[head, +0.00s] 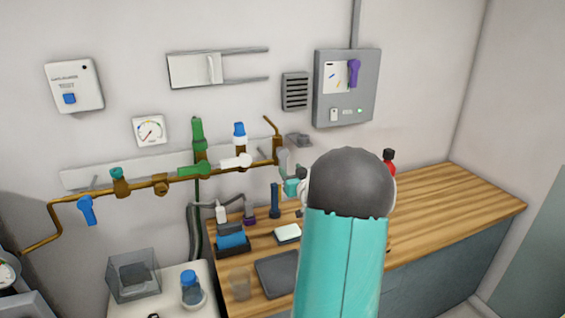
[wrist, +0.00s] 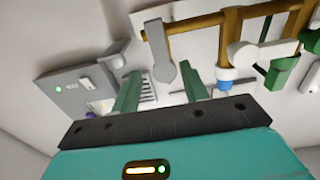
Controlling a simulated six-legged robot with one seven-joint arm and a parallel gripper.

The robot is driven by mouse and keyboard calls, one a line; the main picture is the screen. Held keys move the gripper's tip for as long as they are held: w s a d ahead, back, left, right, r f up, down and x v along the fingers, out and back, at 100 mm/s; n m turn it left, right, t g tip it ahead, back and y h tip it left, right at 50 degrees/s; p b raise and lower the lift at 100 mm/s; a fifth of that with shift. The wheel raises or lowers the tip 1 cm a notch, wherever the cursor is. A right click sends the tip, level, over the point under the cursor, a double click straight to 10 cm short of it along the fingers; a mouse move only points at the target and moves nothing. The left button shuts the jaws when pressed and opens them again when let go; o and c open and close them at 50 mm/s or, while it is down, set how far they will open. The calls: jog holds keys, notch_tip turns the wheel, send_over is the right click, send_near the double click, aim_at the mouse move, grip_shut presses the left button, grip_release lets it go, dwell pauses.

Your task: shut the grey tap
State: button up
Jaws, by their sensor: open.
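The grey tap (wrist: 160,55) is at the end of the brass pipe (wrist: 200,24) in the wrist view. Its flat grey lever stands across the pipe line there, with its rounded tip towards my gripper. In the head view the grey tap (head: 283,161) shows just left of my arm, partly hidden. My gripper (wrist: 160,88) is open, and its two green fingers appear either side of the lever tip in the wrist view. I cannot tell how deep the lever sits between them, and no contact shows. In the head view my arm hides most of the gripper.
A white tap (head: 235,161), a blue-capped valve (head: 239,133) and a green tap (head: 194,170) sit along the pipe to the left. A grey wall bracket (wrist: 115,52) and a control panel (head: 346,88) are close by. The wooden worktop (head: 450,205) is clear at right.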

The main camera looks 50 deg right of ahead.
aim_at(284, 162)
jog(key=x, duration=0.7)
jog(key=shift+w, duration=0.25)
grip_shut()
